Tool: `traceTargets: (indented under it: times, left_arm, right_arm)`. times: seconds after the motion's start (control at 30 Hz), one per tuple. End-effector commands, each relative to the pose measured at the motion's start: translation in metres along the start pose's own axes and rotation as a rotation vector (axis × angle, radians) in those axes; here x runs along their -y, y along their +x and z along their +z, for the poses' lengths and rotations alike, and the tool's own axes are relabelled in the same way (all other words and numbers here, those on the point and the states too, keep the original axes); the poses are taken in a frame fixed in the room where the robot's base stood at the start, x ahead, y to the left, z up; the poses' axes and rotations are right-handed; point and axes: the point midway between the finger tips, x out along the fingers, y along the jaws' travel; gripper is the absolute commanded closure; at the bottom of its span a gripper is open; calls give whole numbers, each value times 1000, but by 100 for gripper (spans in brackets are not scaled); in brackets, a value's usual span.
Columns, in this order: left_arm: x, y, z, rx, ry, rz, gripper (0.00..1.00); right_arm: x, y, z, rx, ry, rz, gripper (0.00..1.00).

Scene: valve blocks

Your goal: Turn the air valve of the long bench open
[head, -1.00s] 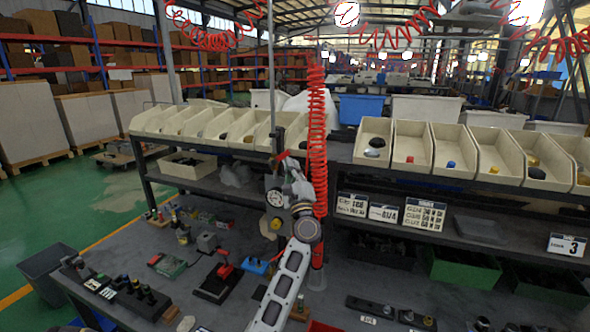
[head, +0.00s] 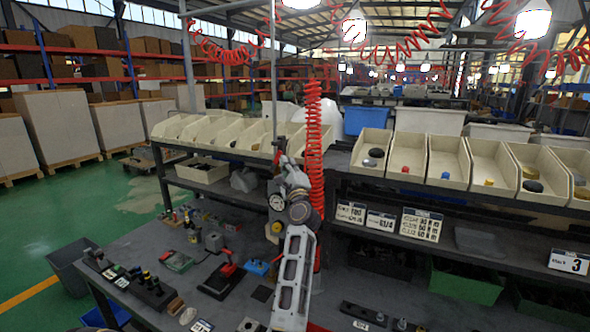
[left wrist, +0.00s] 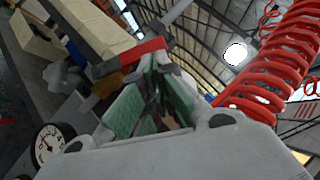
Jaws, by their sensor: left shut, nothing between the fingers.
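The air valve's red handle (left wrist: 130,57) lies across the tips of my left gripper in the left wrist view. In the head view it is a small red piece (head: 278,157) by the bench post, partly hidden by the gripper. My left gripper (head: 284,152) is up at the valve, just above the round pressure gauge (head: 277,202). Its green-padded fingers (left wrist: 155,85) are shut with nothing between them. I cannot tell whether the fingertips touch the handle. The gauge also shows at lower left in the wrist view (left wrist: 47,145). My right gripper is not in view.
A red coiled hose (head: 313,150) hangs close to the right of my left gripper. A yellow knob (head: 277,227) is below the gauge. Cream bins (head: 452,160) line the shelf behind. Small fixtures, including a red-handled one (head: 228,270), stand on the grey bench top (head: 150,240).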

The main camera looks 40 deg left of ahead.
Motion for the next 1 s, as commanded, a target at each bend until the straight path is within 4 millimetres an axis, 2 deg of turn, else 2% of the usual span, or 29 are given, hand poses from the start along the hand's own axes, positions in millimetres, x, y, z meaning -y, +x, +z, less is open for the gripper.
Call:
traceTargets:
  times: [0.1, 0.27, 0.6, 1.0]
  left_arm:
    - [1, 9, 7, 2, -3, -1, 100]
    - [3, 17, 14, 2, -2, -2, 100]
    - [5, 27, 24, 1, -1, -2, 100]
    - [5, 29, 26, 1, 1, -1, 100]
  right_arm:
    - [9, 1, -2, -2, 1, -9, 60]
    - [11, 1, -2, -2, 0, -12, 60]
    - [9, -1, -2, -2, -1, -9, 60]
    - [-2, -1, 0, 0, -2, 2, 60]
